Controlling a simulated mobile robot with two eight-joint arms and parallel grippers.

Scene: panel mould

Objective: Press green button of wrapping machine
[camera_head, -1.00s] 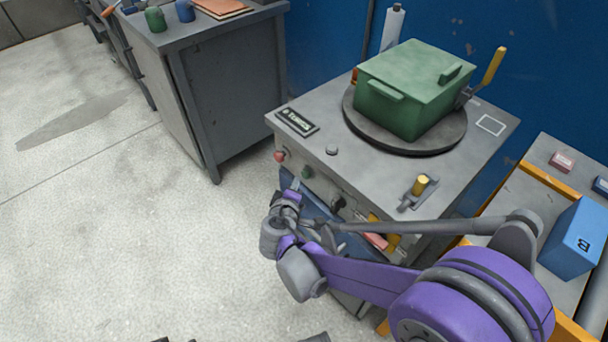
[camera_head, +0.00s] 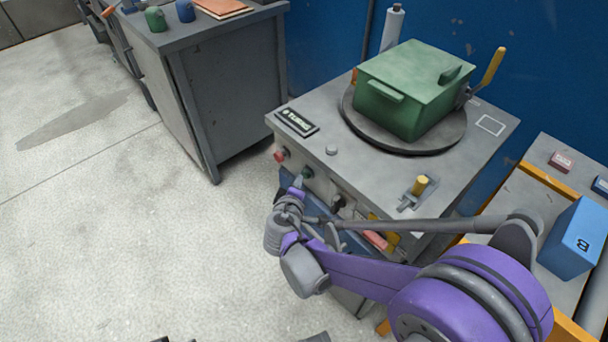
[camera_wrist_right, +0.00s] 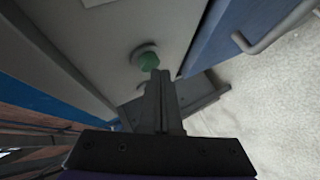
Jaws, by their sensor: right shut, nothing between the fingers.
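The wrapping machine (camera_head: 295,148) is a grey cabinet with a round turntable on top. Its green button (camera_head: 307,172) is on the front panel, right of a red button (camera_head: 281,155). My left gripper is not in view.
A green lidded box (camera_head: 410,92) sits on the turntable (camera_head: 440,140). A yellow-topped lever (camera_head: 419,187) stands on the machine top. A blue box (camera_head: 575,238) is on an orange-edged table at right. A grey workbench (camera_head: 228,95) stands at left; the floor (camera_head: 130,240) between is clear.

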